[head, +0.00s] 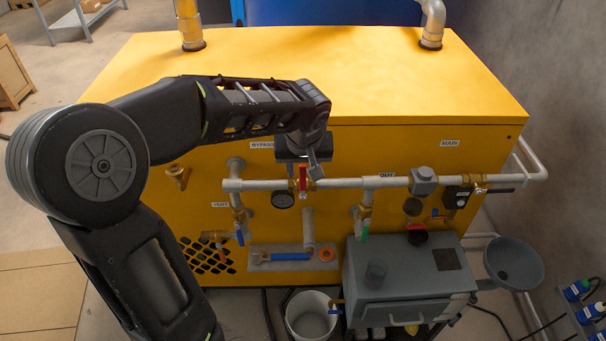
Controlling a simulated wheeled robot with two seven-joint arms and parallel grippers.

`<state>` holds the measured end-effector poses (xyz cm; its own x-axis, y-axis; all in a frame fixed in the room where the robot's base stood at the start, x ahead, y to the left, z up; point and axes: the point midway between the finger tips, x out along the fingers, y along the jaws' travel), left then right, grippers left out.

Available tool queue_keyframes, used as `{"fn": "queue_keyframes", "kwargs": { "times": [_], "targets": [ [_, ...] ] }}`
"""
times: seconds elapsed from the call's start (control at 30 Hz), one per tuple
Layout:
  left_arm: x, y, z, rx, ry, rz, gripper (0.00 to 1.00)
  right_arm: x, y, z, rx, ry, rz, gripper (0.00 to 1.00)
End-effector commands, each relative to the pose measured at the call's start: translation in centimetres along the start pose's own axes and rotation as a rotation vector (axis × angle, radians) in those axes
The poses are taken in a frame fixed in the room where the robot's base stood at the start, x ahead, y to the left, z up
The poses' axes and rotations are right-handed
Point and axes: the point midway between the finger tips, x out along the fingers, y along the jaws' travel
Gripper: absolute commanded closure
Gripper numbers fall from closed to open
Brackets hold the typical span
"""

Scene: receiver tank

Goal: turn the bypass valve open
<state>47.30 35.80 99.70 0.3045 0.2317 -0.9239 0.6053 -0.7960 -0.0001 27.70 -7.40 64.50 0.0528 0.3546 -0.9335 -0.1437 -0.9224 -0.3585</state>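The BYPASS label (262,144) is on the front of the yellow cabinet, partly covered by my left arm. Below and right of it, a brass valve with a red lever (303,179) sits on the horizontal grey pipe. The lever stands upright, across the pipe. I take this for the bypass valve. My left gripper (316,168) points down just above and right of the red lever, close to it. Whether it touches the lever, and how far its fingers are apart, I cannot tell. My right gripper is not in view.
Other valves with blue (239,238) and green (364,236) handles hang below the pipe. A round gauge (283,199) is beside the red lever.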

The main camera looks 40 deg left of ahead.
Motion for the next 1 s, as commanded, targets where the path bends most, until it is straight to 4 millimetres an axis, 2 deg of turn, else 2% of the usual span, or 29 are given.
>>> {"fn": "queue_keyframes", "kwargs": {
  "times": [0.1, 0.3, 0.63, 1.0],
  "targets": [
    [2.0, -0.1, 0.1, 0.001, -0.005, -0.003, 0.63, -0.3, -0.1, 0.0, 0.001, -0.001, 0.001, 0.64],
    [4.3, 0.0, 0.0, 0.000, -0.002, -0.001, 0.63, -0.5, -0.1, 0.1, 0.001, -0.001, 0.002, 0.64],
    [4.7, 0.0, 0.0, 0.000, 0.000, 0.000, 0.63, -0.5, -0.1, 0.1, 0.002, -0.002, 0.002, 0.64],
    [4.7, 0.0, 0.0, 0.000, 0.000, 0.000, 0.93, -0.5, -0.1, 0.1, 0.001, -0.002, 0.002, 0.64]
  ]
}}
